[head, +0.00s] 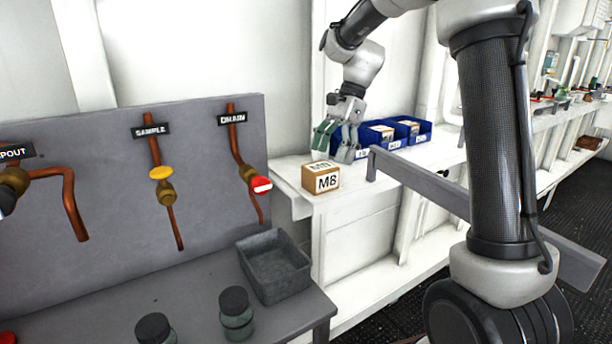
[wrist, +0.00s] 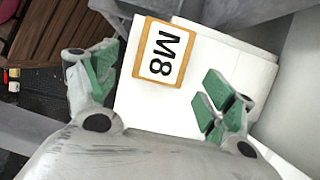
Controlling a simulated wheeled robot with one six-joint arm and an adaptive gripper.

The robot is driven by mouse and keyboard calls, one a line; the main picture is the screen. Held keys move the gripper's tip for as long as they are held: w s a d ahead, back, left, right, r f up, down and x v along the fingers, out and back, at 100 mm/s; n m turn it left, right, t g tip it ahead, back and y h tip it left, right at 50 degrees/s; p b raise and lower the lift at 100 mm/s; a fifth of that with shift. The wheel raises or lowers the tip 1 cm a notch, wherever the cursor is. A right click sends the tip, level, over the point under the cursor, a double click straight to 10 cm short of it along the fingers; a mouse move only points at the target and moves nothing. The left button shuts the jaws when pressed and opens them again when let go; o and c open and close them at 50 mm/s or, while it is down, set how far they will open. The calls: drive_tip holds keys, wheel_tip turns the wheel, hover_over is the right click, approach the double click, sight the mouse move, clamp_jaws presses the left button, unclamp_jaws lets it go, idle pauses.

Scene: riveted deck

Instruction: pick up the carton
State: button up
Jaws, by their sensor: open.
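The carton (head: 321,181) is a small tan box with white labels reading M8, standing on the near end of a white shelf in the head view. In the wrist view the carton (wrist: 162,52) shows its labelled face, ahead of and between the fingers. My gripper (head: 335,146) is open and empty, pointing down above and slightly behind the carton in the head view. In the wrist view my gripper (wrist: 157,92) has its green-padded fingers spread wide, apart from the carton.
Blue bins (head: 407,132) holding boxes stand on the shelf (head: 287,172) behind the gripper. A grey panel with copper pipes, a grey tray (head: 273,267) and dark-lidded jars (head: 236,312) are at left.

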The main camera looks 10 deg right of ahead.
sight(323, 165)
drive_tip(key=x, duration=0.7)
drive_tip(key=shift+a+r, duration=0.15)
drive_tip(key=shift+a, duration=0.1)
drive_tip(key=shift+c, duration=0.2)
drive_tip(key=c, duration=1.3)
